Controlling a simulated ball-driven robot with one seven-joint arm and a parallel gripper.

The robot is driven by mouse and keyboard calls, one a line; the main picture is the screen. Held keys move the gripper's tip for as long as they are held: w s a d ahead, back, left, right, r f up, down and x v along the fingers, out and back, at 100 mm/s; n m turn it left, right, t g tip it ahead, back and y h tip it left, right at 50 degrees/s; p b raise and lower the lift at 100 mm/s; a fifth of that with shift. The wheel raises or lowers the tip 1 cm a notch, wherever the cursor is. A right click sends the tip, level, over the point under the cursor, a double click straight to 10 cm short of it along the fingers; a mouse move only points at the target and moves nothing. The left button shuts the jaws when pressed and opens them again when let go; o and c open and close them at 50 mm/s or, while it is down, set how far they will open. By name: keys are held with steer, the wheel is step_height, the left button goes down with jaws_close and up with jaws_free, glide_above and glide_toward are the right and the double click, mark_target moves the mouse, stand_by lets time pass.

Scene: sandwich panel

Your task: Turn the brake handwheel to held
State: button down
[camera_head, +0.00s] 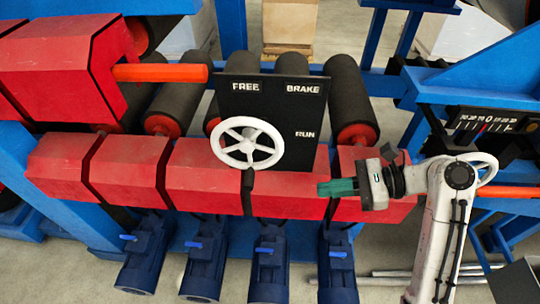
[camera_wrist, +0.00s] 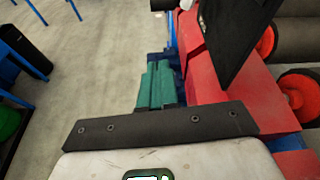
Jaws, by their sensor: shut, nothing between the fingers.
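The white spoked handwheel (camera_head: 247,144) sits on the lower left of a black panel (camera_head: 270,107) in the head view. The panel reads FREE, BRAKE and RUN; the word "held" is not visible, and the wheel covers the lower left corner. My gripper (camera_head: 320,188) has green fingers, pointing left, to the right of and below the wheel and apart from it. The fingers are shut and empty. In the wrist view the green fingers (camera_wrist: 157,70) lie together, and the black panel (camera_wrist: 232,38) shows at upper right.
Red guard boxes (camera_head: 205,175) run behind and below the wheel, close to my gripper. Dark rollers (camera_head: 345,90) stand behind the panel. Blue motors (camera_head: 270,265) hang below.

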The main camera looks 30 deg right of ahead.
step_height(320, 180, up, 4)
steer(key=m, duration=0.1)
steer(key=p, duration=0.2)
glide_toward(253, 181)
steer(key=x, duration=0.6)
steer(key=shift+w+a+f+y, duration=0.2)
steer(key=shift+a+f+y, duration=0.05)
steer(key=shift+f+y, duration=0.2)
steer(key=shift+w+a+f+t+y+b, duration=0.15)
steer(key=shift+a+t+y+b, duration=0.15)
steer(key=shift+t+y, duration=0.2)
steer(key=shift+w+a+t+y+b, duration=0.15)
steer(key=shift+a+t+y+b, duration=0.05)
steer(key=shift+t+y+b, duration=0.2)
